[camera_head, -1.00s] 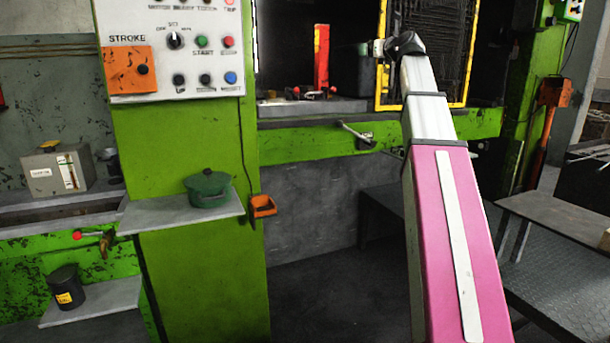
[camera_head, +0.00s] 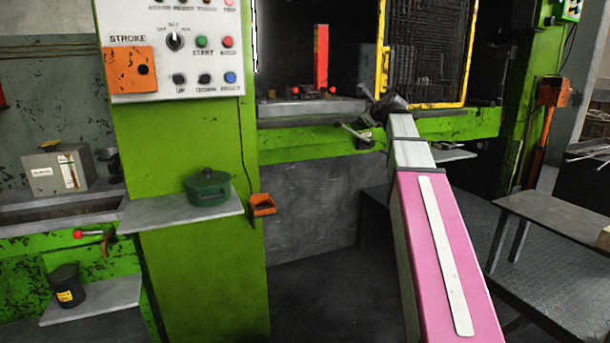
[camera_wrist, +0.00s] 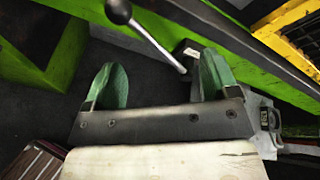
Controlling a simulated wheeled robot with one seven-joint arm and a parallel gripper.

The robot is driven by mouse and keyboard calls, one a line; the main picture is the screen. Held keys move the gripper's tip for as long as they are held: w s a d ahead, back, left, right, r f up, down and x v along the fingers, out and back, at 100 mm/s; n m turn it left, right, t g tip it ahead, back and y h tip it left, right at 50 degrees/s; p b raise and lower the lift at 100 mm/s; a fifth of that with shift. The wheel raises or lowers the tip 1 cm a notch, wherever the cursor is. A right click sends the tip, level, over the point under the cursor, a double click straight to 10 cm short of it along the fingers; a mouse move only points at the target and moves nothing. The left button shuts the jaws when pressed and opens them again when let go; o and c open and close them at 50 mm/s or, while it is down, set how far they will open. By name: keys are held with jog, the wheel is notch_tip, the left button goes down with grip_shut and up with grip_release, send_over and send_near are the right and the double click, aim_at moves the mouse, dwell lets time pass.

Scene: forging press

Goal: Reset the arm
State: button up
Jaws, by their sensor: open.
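My gripper shows in the wrist view (camera_wrist: 160,85) with its two green fingers wide apart and nothing between them. In the head view my pink and white arm reaches toward the press, and the dark wrist end (camera_head: 388,104) is in front of the green press beam. A lever with a dark ball knob (camera_wrist: 118,11) passes above and between the fingers in the wrist view; I cannot tell whether it touches the right finger. The same lever (camera_head: 352,131) shows on the beam in the head view, just left of my wrist.
A yellow-framed mesh guard (camera_head: 383,60) stands behind my wrist. The green press column (camera_head: 200,270) carries a control panel (camera_head: 150,30) and a shelf with a green pot (camera_head: 207,187). A grey table (camera_head: 560,218) stands at right. Floor is open below the beam.

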jog(key=s+a+f+n+g+h, duration=0.1)
jog(key=s+f+n+g, duration=0.2)
jog(key=f, duration=0.8)
jog(key=s+a+f+n+g, duration=0.1)
jog(key=s+f+n, duration=0.35)
jog(key=f, duration=0.65)
jog(key=s+a+f+n+g+h, duration=0.1)
jog(key=s+f+n+g, duration=0.2)
jog(key=f, duration=0.8)
jog(key=s+f+n+g+h, duration=0.3)
jog(key=s+f+n+g, duration=0.2)
jog(key=s+f+n, duration=0.9)
jog(key=s+f, duration=0.7)
jog(key=f, duration=0.1)
jog(key=shift+d+f+g, duration=0.15)
jog(key=shift+d+g, duration=0.1)
jog(key=shift+g, duration=0.15)
